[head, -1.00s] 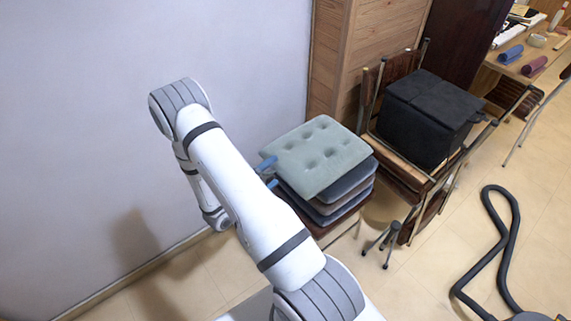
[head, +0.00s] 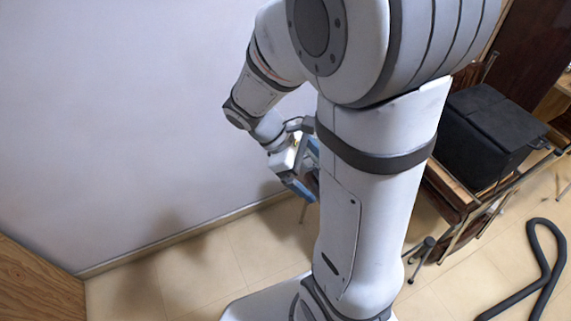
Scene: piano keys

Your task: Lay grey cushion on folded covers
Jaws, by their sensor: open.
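My gripper (head: 311,172) is open, with its blue fingers apart, left of my thick white arm. No cushion shows between the parts of the fingers I can see. The grey cushion and the pile under it are hidden behind my arm now, so I cannot tell how they lie or whether the fingers touch them. I cannot make out any folded covers.
A black box (head: 488,135) sits on a stacked wooden chair (head: 452,188) at the right. A black hose (head: 535,275) lies on the tiled floor. A plain wall (head: 130,120) is at the left, with a wooden panel (head: 35,290) at the lower left. Floor (head: 215,260) between is clear.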

